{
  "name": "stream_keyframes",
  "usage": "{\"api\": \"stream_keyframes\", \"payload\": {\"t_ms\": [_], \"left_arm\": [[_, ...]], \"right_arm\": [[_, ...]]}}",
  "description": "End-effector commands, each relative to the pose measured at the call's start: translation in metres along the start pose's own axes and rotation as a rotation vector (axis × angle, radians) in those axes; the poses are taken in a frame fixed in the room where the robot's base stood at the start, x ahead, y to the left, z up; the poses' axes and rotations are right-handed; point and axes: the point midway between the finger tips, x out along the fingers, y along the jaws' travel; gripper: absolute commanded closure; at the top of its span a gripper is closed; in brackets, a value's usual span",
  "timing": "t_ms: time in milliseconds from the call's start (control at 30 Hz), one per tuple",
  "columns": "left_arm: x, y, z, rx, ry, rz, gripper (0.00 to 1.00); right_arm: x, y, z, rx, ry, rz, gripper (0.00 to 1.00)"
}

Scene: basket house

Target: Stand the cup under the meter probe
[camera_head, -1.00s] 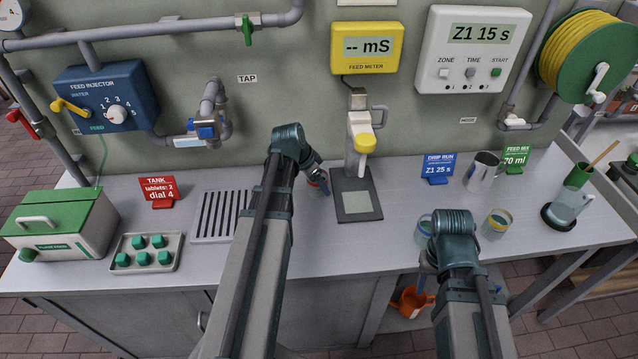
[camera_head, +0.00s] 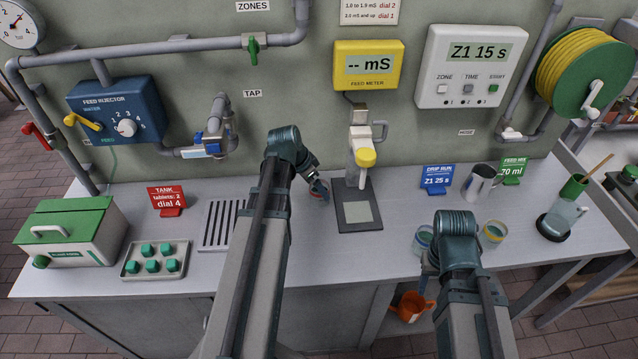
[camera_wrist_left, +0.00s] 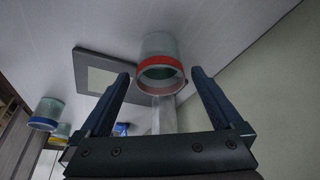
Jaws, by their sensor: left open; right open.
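The cup with a red band (camera_head: 319,189) stands on the bench just left of the meter stand's dark base plate (camera_head: 372,224). My left gripper (camera_head: 317,187) is open at this cup and partly hides it. In the left wrist view the red-banded cup (camera_wrist_left: 160,57) lies between the open fingertips (camera_wrist_left: 160,76), with a gap on each side. The meter probe (camera_head: 363,178) hangs under a yellow knob above the plate, and the plate is empty. My right gripper (camera_head: 428,262) is open low by the bench's front edge, below a blue-banded cup (camera_head: 424,236); its fingers are mostly hidden.
A yellow-banded cup (camera_head: 494,233) stands right of my right arm. The feed meter (camera_head: 368,65) reads "-- mS". A drain grid (camera_head: 219,224) and a tablet tray (camera_head: 154,260) lie left. A metal mug (camera_head: 480,183) and a jug (camera_head: 562,217) stand right.

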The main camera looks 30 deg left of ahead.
Motion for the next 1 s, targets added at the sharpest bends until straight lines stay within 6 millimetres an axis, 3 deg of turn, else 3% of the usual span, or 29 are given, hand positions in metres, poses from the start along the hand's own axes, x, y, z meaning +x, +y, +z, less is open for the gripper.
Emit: {"api": "stream_keyframes", "payload": {"t_ms": [33,100,400,833,933,1000], "left_arm": [[-0.017,0.001,-0.002,-0.001,0.0,0.0,0.0],[-0.029,0.0,-0.002,-0.001,0.0,-0.001,0.0],[-0.07,0.0,-0.001,0.0,0.0,0.0,0.0],[-0.073,0.003,-0.001,0.001,-0.003,0.003,0.0],[-0.068,0.023,-0.008,-0.002,-0.027,0.019,0.0],[-0.062,0.051,-0.016,-0.009,-0.066,0.037,0.0]], "right_arm": [[-0.017,0.002,0.001,0.0,0.0,0.0,0.5],[-0.028,0.003,0.002,0.0,0.0,0.0,0.5],[-0.065,0.006,0.004,-0.001,0.0,0.0,0.5],[-0.068,0.006,0.004,-0.001,0.0,0.0,0.5],[-0.068,0.006,0.004,-0.001,0.0,0.0,0.5],[-0.068,0.006,0.004,-0.001,0.0,0.0,0.5]]}}
